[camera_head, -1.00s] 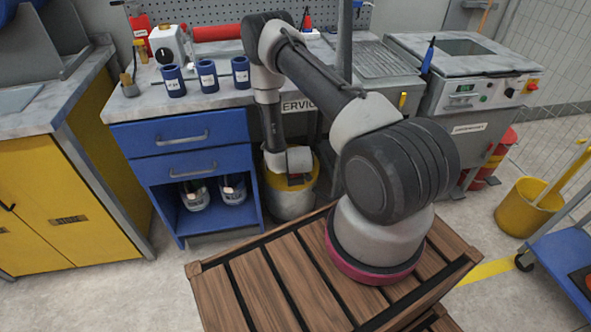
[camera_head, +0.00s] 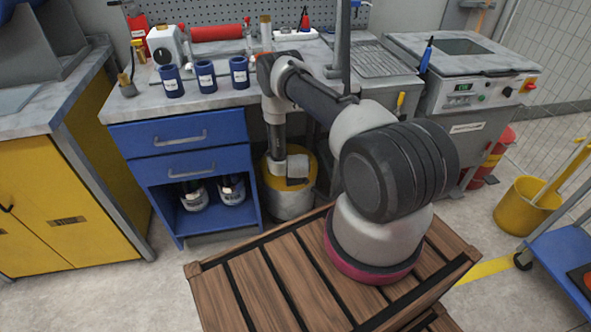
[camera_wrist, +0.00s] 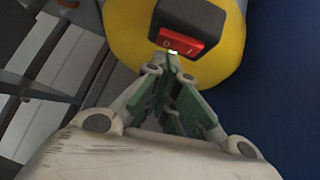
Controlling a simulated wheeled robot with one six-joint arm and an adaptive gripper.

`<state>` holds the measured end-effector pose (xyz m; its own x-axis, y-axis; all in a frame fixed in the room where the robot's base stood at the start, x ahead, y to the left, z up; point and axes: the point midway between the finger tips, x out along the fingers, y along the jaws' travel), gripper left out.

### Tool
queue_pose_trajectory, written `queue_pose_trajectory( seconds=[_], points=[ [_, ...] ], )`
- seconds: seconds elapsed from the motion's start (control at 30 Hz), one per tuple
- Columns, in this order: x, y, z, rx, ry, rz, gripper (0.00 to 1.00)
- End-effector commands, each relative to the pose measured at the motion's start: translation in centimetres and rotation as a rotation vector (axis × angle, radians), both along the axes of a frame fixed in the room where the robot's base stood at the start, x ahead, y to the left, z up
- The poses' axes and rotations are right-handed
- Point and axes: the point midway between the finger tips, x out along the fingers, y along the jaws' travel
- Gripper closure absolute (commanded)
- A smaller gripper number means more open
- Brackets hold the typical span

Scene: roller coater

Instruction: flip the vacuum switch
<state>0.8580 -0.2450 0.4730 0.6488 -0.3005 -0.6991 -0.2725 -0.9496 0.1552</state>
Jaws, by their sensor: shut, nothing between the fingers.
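The vacuum (camera_head: 288,207) is a grey drum with a yellow lid, standing on the floor right of the blue cabinet. In the wrist view its yellow lid (camera_wrist: 227,62) carries a black switch box (camera_wrist: 188,18). A red rocker switch (camera_wrist: 181,42) marked 0 and I is set in the box's near face. My gripper (camera_wrist: 173,60) is shut and empty, with its green-sided fingers together. Its tips are right at the lower edge of the rocker; I cannot tell whether they touch it. In the head view my wrist hangs over the lid and the fingertips cannot be made out.
The blue drawer cabinet (camera_head: 180,150) stands close on the vacuum's left. The worktop above holds several blue cups. A metal post (camera_head: 344,50) rises behind my arm. A grey machine (camera_head: 460,95) and a yellow bucket (camera_head: 524,207) stand to the right.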

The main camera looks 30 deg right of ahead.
Motion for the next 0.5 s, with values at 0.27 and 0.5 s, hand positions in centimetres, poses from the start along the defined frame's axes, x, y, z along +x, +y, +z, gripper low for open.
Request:
queue_pose_trajectory(
  seconds=[0.27, 0.5],
  points=[
    [-0.04, -0.17, -1.15, 0.0, -0.001, 0.0, 1.0],
    [-0.08, -0.18, -1.18, 0.0, 0.0, 0.0, 1.0]
  ],
)
